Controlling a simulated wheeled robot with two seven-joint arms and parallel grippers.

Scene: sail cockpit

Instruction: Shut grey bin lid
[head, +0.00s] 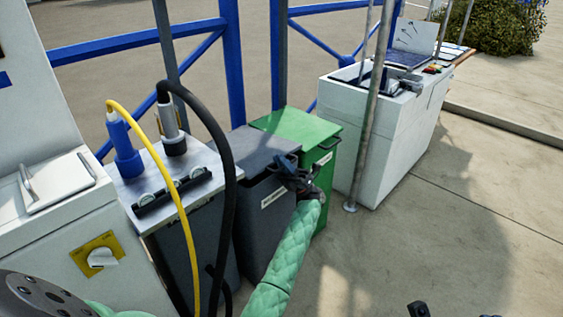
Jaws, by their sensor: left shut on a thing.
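The grey bin (252,218) stands between a grey metal-topped cabinet and a green bin. Its grey lid (250,146) lies over the top and looks flat or nearly so; I cannot tell whether a small gap is left under its front edge. My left gripper (292,168) is at the front right edge of the lid, shut on what looks like the lid's handle or edge. The gripper hides that contact. My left arm, in a green quilted sleeve, hides part of the bin's front. Dark tips at the bottom edge may be my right gripper (418,309), mostly out of frame.
The green bin (325,178) is close on the right, with a metal pole (370,110) and white counter (405,130) beyond. On the left, yellow and black cables (182,225) arch from plugs on the metal-topped cabinet (140,190). Concrete floor at right is clear.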

